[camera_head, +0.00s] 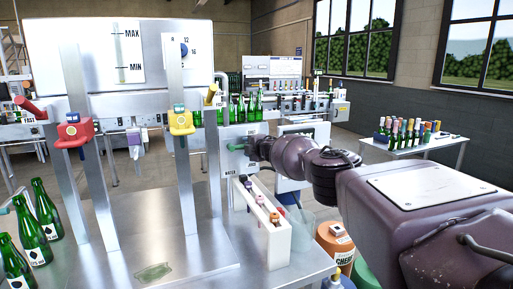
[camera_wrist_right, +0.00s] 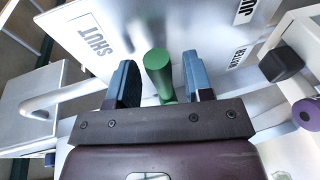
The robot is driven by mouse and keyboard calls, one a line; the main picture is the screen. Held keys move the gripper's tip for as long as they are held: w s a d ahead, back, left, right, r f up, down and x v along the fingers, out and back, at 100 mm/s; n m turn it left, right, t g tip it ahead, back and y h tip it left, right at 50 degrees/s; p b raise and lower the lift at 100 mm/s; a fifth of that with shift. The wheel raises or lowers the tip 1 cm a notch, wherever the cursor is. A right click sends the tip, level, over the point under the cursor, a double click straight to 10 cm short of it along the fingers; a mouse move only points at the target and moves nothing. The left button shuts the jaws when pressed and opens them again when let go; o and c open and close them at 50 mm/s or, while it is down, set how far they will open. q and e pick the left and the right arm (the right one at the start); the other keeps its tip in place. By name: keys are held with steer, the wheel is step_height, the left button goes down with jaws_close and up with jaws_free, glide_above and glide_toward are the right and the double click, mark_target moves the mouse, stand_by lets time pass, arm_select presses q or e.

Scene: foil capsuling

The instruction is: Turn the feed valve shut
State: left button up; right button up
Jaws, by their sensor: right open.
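A green cylindrical handle (camera_wrist_right: 158,75) stands out from a pale metal panel marked SHUT (camera_wrist_right: 97,40) in the right wrist view. In the head view a small green part (camera_head: 236,147) shows at the panel, just left of my right gripper. My right gripper (camera_wrist_right: 160,84) is open, with one blue-grey finger on each side of the handle and a gap visible on both sides. In the head view the right gripper (camera_head: 252,148) is small and partly hidden by its own wrist. My left gripper is not in view.
An orange drum (camera_head: 335,240) stands below my right arm.

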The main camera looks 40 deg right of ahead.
steer(key=s+r+p, duration=0.2)
steer(key=s, duration=0.8)
steer(key=shift+s+a+r+p, duration=0.15)
steer(key=shift+s+a+p, duration=0.05)
steer(key=shift+p, duration=0.2)
stand_by(0.4)
steer(key=shift+a, duration=0.1)
stand_by(0.4)
